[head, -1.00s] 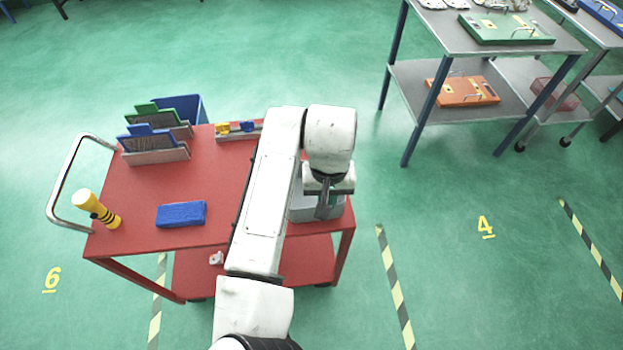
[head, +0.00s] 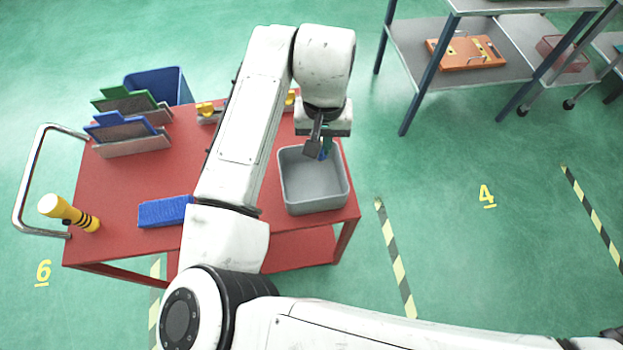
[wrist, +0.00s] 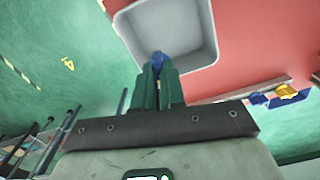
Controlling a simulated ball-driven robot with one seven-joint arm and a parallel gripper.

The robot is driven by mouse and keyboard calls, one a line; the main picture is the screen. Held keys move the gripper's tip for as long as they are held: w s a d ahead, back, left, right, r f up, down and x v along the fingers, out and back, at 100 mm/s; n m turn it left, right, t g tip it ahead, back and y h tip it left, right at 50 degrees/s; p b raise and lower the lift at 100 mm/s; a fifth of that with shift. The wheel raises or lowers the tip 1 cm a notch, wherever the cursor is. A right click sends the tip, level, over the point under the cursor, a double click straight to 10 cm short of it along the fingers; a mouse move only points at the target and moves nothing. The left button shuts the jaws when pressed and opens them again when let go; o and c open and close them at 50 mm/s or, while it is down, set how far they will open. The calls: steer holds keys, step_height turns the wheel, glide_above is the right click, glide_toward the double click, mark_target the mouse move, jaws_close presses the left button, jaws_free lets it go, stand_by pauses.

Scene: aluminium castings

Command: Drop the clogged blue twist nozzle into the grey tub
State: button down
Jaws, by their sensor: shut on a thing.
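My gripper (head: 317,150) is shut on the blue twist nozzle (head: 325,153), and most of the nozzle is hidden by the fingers. In the wrist view the nozzle (wrist: 159,60) shows as a small blue tip between the green fingers (wrist: 160,82). The grey tub (head: 314,187) stands at the right end of the red cart and looks empty. In the head view the gripper overlaps the tub's far rim; the height gap cannot be told. In the wrist view the tub (wrist: 190,28) opens just beyond the nozzle tip.
A holder with yellow and blue pieces (wrist: 285,92) lies near the far edge. A blue bin (head: 160,85) is behind.

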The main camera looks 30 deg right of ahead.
step_height(320, 180, down, 2)
steer(key=shift+f+b, duration=0.15)
steer(key=shift+b, duration=0.5)
steer(key=c, duration=1.1)
jaws_free()
steer(key=shift+c, duration=0.2)
step_height(320, 180, up, 11)
steer(key=shift+b, duration=0.5)
